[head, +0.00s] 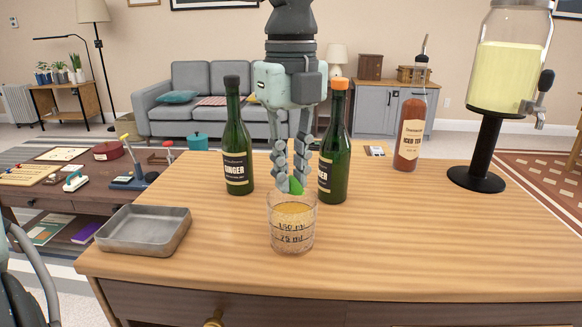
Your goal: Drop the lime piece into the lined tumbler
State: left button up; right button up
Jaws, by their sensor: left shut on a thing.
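The lined tumbler (292,232) is a clear glass with dark measuring lines and amber drink in it, upright near the front middle of the table. My left gripper (289,183) comes down from above and is shut on a small green lime piece (296,186). The fingertips and the lime piece show at the tumbler's far rim, over its mouth or just behind it; I cannot tell the exact depth. The lime piece is partly hidden by the fingers. My right gripper is not in view.
Two green bottles, one black-capped (237,140) and one orange-capped (334,145), stand close on either side of my left gripper. A metal tray (145,231) lies left. A sauce-red bottle (409,135) and a drink dispenser (477,180) stand right. The front right tabletop is clear.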

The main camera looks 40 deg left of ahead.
aim_at(291, 180)
pick_arm(q)
jog(key=o, duration=0.8)
jog(key=shift+r, duration=0.1)
notch_tip(291, 180, up, 12)
dwell(0.5)
